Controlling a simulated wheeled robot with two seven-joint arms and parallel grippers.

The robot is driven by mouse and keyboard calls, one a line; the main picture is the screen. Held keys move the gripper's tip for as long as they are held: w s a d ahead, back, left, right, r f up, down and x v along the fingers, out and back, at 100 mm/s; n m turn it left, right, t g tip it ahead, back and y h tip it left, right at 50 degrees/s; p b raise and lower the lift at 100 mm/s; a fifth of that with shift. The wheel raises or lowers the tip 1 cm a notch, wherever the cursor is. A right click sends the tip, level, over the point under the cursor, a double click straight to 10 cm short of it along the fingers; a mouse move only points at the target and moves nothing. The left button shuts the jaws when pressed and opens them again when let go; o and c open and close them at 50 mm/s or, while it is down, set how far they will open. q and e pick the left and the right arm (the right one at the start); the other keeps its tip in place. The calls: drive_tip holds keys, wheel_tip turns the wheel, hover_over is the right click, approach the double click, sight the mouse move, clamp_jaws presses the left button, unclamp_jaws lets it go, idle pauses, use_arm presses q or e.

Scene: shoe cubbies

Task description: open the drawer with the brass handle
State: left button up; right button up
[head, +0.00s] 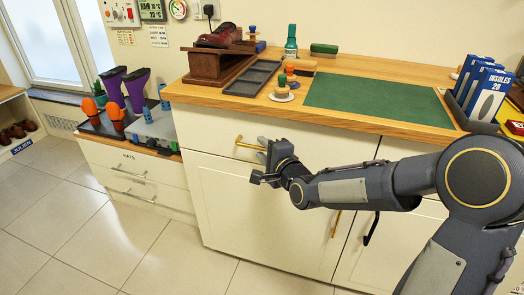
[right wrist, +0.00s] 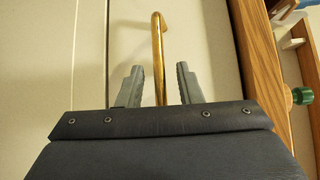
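The brass handle (head: 248,144) is a horizontal bar on the cream drawer front (head: 215,130), just under the wooden counter. The drawer looks shut, its front flush with the cabinet. My right gripper (head: 264,160) is at the right end of this handle and hides part of it. In the right wrist view, the brass handle (right wrist: 158,50) runs between the two fingers of my right gripper (right wrist: 160,72). The fingers are apart, with a gap on each side of the bar. My left gripper is in neither view.
A vertical brass handle (head: 335,222) and a black handle (head: 371,228) are on the doors below. The counter (head: 385,124) holds a green mat (head: 375,98), brushes and a shoe on a stand (head: 215,66). A low drawer unit (head: 130,175) stands left. The floor in front is clear.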

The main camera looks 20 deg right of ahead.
drive_tip(key=shift+w+a+f, duration=0.1)
drive_tip(key=shift+w, duration=0.45)
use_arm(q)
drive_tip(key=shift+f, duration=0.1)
use_arm(e)
clamp_jaws()
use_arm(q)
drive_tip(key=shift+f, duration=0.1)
use_arm(e)
drive_tip(key=shift+s, duration=0.1)
